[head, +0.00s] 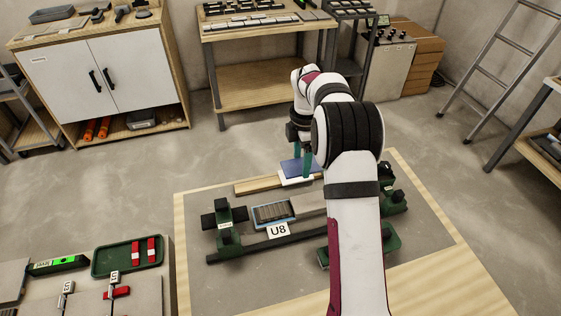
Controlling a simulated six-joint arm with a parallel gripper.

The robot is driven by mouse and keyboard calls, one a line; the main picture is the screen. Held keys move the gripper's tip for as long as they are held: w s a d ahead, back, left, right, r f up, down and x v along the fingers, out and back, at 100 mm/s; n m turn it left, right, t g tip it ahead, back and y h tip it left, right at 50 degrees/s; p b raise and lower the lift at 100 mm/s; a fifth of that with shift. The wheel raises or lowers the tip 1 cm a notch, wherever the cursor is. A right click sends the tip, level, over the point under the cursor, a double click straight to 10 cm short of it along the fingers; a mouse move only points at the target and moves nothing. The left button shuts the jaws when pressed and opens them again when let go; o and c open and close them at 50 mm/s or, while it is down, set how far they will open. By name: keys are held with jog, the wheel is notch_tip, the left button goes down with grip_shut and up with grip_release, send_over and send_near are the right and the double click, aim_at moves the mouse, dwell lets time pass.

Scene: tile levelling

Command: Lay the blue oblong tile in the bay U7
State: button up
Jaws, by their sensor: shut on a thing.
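The blue oblong tile (290,168) shows beside the green fingers of my gripper (303,160), left of my arm. My gripper is shut on the tile. A white piece (297,181) shows just below the tile; I cannot tell whether they touch. A label reading U8 (278,231) stands in front of a dark grooved piece with a blue edge (272,214) in a dark green fixture. I see no label reading U7. My arm hides the right part of the work area.
The dark green fixture (225,240) stands on a grey mat (197,283). A light wooden strip (257,185) lies behind it. At lower left are a green tray (101,263) with red wedges and a level (57,264). The mat's front left is clear.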

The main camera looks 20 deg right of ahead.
jog(key=s+d+f, duration=0.1)
jog(key=s+d, duration=0.4)
jog(key=d, duration=0.7)
jog(key=shift+w+f, duration=0.1)
jog(key=shift+f, duration=3.75)
jog(key=shift+f, duration=0.55)
jog(key=o, duration=0.9)
jog(key=shift+r, duration=4)
